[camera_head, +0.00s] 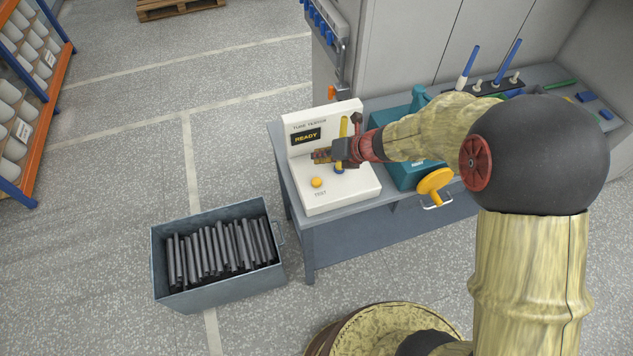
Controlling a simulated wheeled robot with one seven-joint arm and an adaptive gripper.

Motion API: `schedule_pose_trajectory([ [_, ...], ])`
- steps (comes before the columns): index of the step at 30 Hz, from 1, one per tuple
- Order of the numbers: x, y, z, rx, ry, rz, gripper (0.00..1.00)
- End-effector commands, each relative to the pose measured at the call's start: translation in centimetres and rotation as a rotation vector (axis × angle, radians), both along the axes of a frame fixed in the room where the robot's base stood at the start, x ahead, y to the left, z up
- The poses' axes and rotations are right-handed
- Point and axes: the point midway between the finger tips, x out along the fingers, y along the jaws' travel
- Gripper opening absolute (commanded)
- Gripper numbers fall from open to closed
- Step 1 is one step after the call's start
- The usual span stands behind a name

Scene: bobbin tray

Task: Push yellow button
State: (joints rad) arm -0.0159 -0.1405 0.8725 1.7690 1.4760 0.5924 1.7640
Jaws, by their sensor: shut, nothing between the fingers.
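The yellow button (317,182) is a small round knob on the sloped front of the white tube tester (341,193), above the word "TEST". The tester's small screen (306,138) reads "READY". My gripper (322,156) is shut and empty. In the picture it lies just above the yellow button, in front of the tester's upright panel. I see a gap between the fingertips and the button, but I cannot tell the exact height.
The tester stands on a grey bench (295,205). A teal machine with a yellow handwheel (434,181) is to its right, partly under my arm. A grey bin (219,290) of dark tubes stands on the floor at left.

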Motion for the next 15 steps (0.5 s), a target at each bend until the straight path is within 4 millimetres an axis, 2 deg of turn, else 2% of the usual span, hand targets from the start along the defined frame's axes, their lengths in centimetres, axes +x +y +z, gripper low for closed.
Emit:
schedule_pose_trajectory([
  [1,0.0,0.0,-0.9,0.0,0.0,0.0,0.0],
  [15,-0.1,0.0,-6.6,0.0,0.002,0.0,0.0],
])
